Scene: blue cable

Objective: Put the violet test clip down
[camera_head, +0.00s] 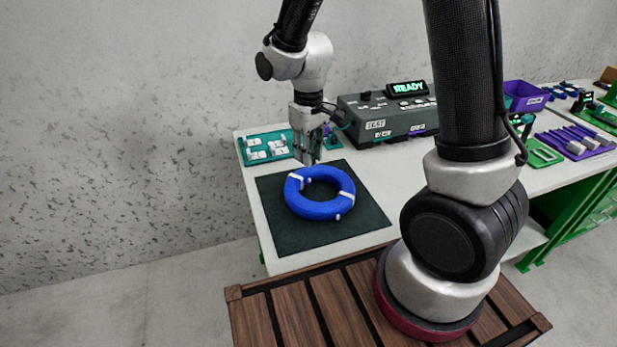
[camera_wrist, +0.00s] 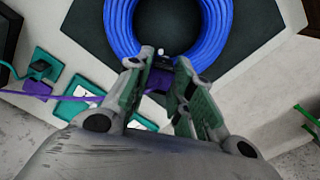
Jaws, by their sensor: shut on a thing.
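My gripper (camera_head: 308,158) is above the far edge of the dark mat, just behind the blue cable coil. In the wrist view my gripper (camera_wrist: 160,72) is shut on the violet test clip (camera_wrist: 158,82), whose violet body shows between the fingers. A violet lead (camera_wrist: 85,98) runs from near it toward the left. The blue cable coil (camera_head: 318,207) lies flat on the dark mat (camera_head: 280,234), with white ties around it. It also shows in the wrist view (camera_wrist: 124,30), close beyond the fingertips. Whether the clip touches the coil I cannot tell.
A teal tray (camera_head: 265,148) with white pieces stands left of my gripper. A grey tester (camera_head: 385,118) with a lit READY display (camera_head: 408,88) stands behind to the right. A violet bin (camera_head: 525,97) is farther right. Bare white table (camera_head: 375,172) lies right of the mat.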

